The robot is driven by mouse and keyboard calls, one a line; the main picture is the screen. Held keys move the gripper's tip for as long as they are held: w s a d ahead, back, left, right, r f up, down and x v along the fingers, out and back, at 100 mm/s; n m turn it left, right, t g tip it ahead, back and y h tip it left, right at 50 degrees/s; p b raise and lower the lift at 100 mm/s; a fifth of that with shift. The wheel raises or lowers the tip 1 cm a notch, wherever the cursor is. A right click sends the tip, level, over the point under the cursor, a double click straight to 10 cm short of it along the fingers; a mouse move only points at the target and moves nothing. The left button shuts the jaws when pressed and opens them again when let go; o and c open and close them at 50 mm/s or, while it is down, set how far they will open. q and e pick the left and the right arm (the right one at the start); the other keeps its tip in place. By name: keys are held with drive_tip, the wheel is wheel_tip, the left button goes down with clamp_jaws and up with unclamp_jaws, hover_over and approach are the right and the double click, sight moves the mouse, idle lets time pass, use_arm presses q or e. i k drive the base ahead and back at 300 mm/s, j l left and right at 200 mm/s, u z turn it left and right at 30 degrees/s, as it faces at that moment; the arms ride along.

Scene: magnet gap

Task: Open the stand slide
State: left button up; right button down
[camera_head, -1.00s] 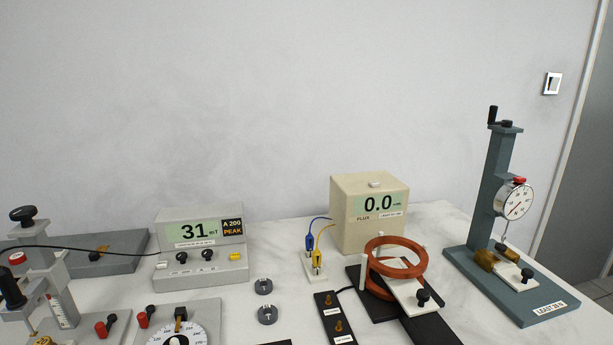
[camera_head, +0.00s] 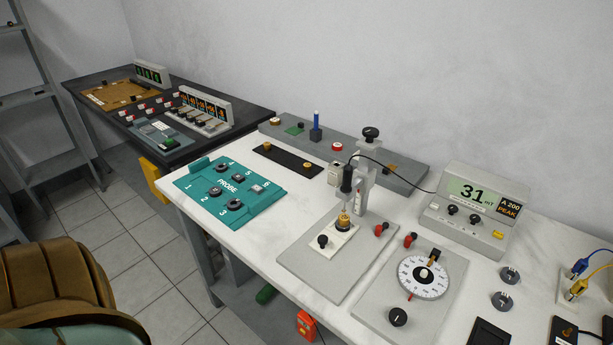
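A grey stand (camera_head: 325,266) sits on the white bench near the middle of the view. It has a column with a black top knob (camera_head: 370,133) and a black probe holder (camera_head: 347,178) pointing down. On its base lies a white slide plate (camera_head: 338,240) with a small black knob (camera_head: 322,241) at its left end. A brass piece (camera_head: 344,221) stands on the plate, under the probe. I cannot tell from this view whether the slide is open or shut. Neither of my grippers is in view.
A teal probe tray (camera_head: 265,205) lies left of the stand. A dark bench (camera_head: 240,100) stands behind left. A brown padded seat-like object (camera_head: 55,280) is at lower left.

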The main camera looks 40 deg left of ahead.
sight(335, 231)
drive_tip(key=u, duration=1.05)
